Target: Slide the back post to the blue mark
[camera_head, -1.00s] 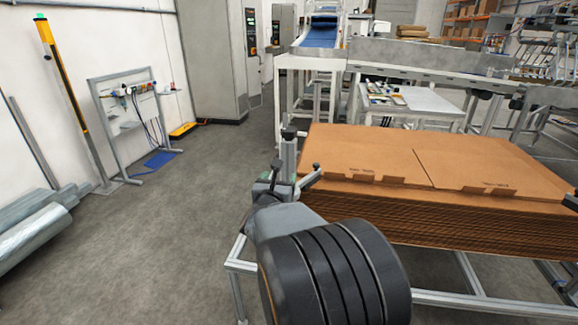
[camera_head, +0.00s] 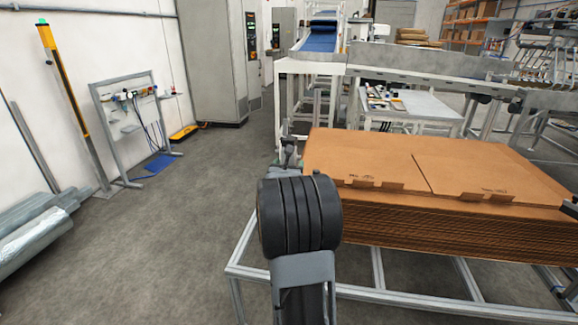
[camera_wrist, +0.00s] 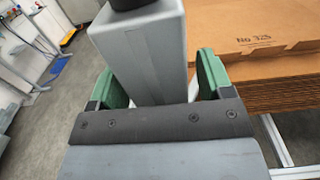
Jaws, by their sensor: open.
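The back post (camera_head: 285,130) stands upright at the far left corner of the cardboard stack (camera_head: 440,168), with a dark top. In the wrist view a grey post (camera_wrist: 145,55) with a black cap stands between the two green fingers of my gripper (camera_wrist: 160,82). The fingers are open, one on each side of the post. Small gaps seem to show, but I cannot tell whether either pad touches it. In the head view my own arm hides most of the gripper.
The stack rests on an aluminium frame (camera_head: 305,287). Left of it the grey floor is open, up to a tool stand (camera_head: 125,85) with a blue patch (camera_head: 160,163) on the floor beside it. A conveyor (camera_head: 425,75) and a white table (camera_head: 425,108) stand behind the stack.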

